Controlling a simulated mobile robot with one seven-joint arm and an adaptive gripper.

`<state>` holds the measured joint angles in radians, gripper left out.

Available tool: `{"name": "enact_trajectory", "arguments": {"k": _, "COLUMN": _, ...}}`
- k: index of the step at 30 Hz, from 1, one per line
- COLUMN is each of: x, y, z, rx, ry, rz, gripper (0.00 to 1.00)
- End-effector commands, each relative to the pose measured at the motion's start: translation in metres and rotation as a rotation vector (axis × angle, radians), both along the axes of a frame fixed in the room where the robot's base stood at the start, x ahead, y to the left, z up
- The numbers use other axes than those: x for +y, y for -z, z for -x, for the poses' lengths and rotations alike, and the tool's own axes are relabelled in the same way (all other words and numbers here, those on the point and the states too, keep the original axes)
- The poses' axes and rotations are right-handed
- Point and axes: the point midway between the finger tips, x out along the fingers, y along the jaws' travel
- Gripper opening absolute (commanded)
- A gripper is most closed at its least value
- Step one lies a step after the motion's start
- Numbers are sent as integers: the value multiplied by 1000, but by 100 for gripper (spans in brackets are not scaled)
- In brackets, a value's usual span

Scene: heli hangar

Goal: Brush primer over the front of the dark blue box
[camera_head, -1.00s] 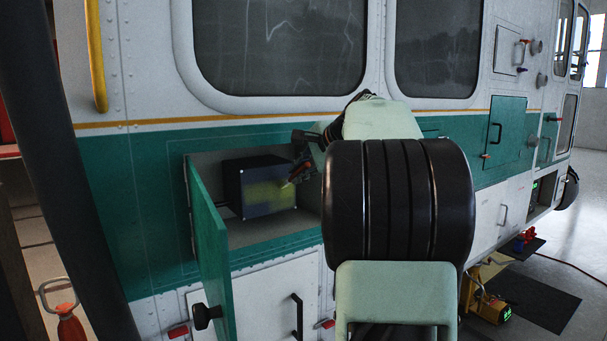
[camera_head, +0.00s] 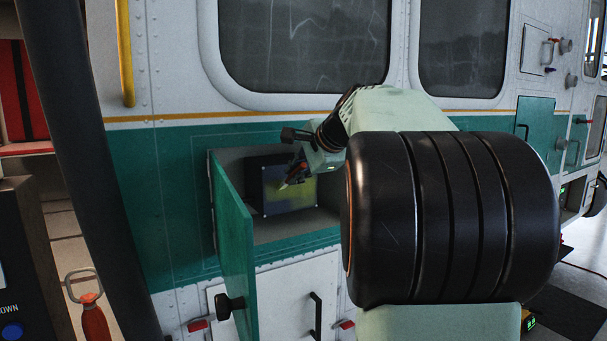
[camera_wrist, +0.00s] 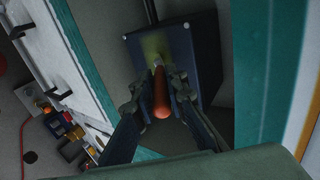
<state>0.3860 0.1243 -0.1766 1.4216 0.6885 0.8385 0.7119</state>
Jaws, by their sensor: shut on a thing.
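The dark blue box (camera_head: 272,208) sits inside an open compartment in the helicopter's side. Its front carries a yellow-green coat over much of its face, with a darker blue part at the lower left. My gripper (camera_head: 297,172) is in front of the box, shut on a brush. In the wrist view, the brush's orange-red handle (camera_wrist: 161,97) lies between the fingers of my gripper (camera_wrist: 160,98), and its tip points at the yellow-green patch on the box (camera_wrist: 190,45). I cannot tell if the bristles touch the face.
The green compartment door (camera_head: 236,240) hangs open at the left of the opening. Compartment walls (camera_head: 327,222) surround the box closely. A red extinguisher-like object (camera_head: 94,318) stands at lower left. A yellow handrail (camera_head: 127,55) runs up the helicopter's side.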

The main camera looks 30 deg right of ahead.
Motion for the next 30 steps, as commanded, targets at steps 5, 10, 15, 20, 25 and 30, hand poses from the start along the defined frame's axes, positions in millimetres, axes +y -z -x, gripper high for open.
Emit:
{"name": "enact_trajectory", "arguments": {"k": 5, "x": 6, "y": 0, "z": 0, "rx": 0, "ry": -1, "rz": -2, "gripper": 0}}
{"name": "enact_trajectory", "arguments": {"k": 10, "x": 18, "y": -1, "z": 0, "rx": -1, "ry": -4, "rz": 0, "gripper": 0}}
{"name": "enact_trajectory", "arguments": {"k": 15, "x": 34, "y": -1, "z": 0, "rx": -1, "ry": -4, "rz": -1, "gripper": 0}}
{"name": "enact_trajectory", "arguments": {"k": 20, "x": 43, "y": 0, "z": 1, "rx": -1, "ry": -2, "rz": -1, "gripper": 0}}
{"name": "enact_trajectory", "arguments": {"k": 25, "x": 44, "y": -7, "z": 1, "rx": -1, "ry": -2, "rz": -1, "gripper": 0}}
{"name": "enact_trajectory", "arguments": {"k": 30, "x": 43, "y": -18, "z": 1, "rx": -1, "ry": -1, "rz": -1, "gripper": 0}}
